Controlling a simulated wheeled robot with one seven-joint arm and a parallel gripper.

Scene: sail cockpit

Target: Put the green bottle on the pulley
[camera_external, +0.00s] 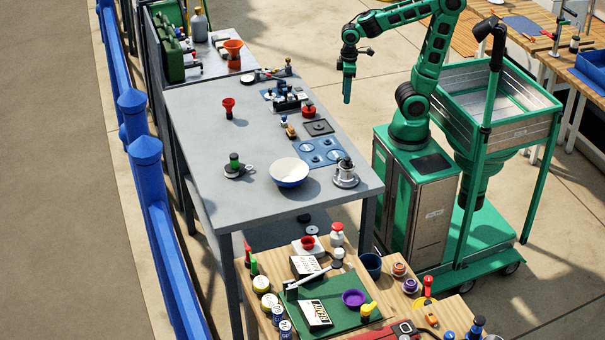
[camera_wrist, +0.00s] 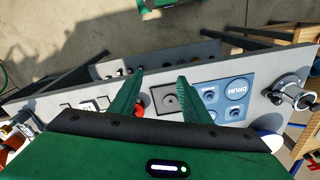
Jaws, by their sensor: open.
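The small green bottle (camera_external: 234,160) stands upright on the grey table, left of the white-and-blue bowl. The dark round pulley (camera_external: 232,174) with a ring at its right side is directly under the bottle's lower end. The bottle appears to rest on the pulley, though contact is hard to tell at this size. My gripper (camera_external: 347,98) hangs pointing down near the table's right edge, well away from the bottle. In the wrist view my gripper (camera_wrist: 159,78) has its two green fingers apart with nothing between them. Neither bottle nor pulley can be made out there.
The bowl (camera_external: 289,173) and a metal winch (camera_external: 345,175) stand at the table's front right. Blue plates (camera_external: 320,152), a red knob (camera_external: 308,110) and a red funnel (camera_external: 228,107) stand further back. A cluttered wooden bench (camera_external: 375,293) is in front. The table's left front is clear.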

